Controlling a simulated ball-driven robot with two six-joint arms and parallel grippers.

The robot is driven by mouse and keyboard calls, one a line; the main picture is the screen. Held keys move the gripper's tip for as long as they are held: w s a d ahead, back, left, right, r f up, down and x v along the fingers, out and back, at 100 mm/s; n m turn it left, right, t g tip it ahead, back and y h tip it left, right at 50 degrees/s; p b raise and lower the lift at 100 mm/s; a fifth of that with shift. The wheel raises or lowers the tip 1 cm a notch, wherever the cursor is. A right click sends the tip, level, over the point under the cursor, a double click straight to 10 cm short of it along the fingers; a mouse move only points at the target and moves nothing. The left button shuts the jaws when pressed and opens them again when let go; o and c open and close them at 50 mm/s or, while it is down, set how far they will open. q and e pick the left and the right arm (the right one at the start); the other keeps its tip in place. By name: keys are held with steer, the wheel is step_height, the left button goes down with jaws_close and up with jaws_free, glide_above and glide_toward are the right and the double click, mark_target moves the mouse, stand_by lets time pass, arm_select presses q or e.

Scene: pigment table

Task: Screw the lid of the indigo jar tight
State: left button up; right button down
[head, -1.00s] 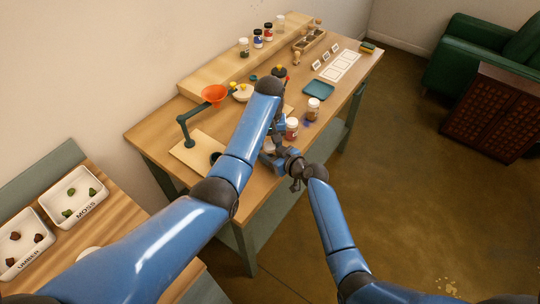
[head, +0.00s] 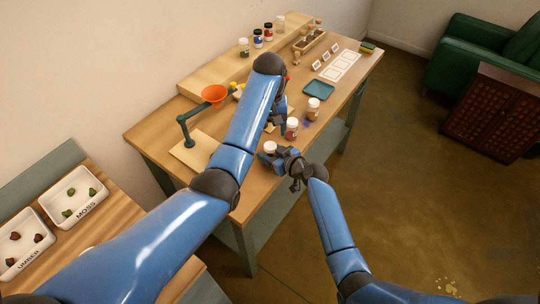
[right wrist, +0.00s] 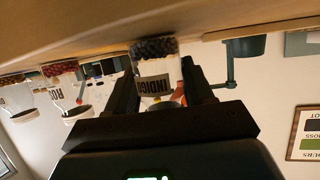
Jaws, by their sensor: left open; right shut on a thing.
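The indigo jar (right wrist: 155,72) is upside down in the right wrist view, its INDIGO label readable between my fingers and dark contents at its base. My right gripper (right wrist: 158,88) is shut on it. In the head view, the jar's pale top (head: 270,147) shows just left of my right gripper (head: 279,153), near the table's front edge. I cannot tell how tight the lid sits. My left gripper (head: 279,118) is open, behind and apart from the indigo jar, partly hidden by its own arm.
A jar with red contents (head: 291,128) stands close to my right gripper, with another white-lidded jar (head: 313,108) behind it. An orange funnel (head: 214,95) on a stand is at the left.

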arm_select(q)
steer(key=shift+r, duration=0.5)
arm_select(e)
steer(key=shift+c, duration=1.7)
jaws_free()
arm_select(q)
steer(key=shift+f+b, duration=0.6)
steer(key=shift+f, duration=0.05)
arm_select(e)
steer(key=v, duration=1)
steer(key=shift+s+d, duration=0.25)
steer(key=shift+d, duration=0.05)
steer(key=shift+r, duration=0.15)
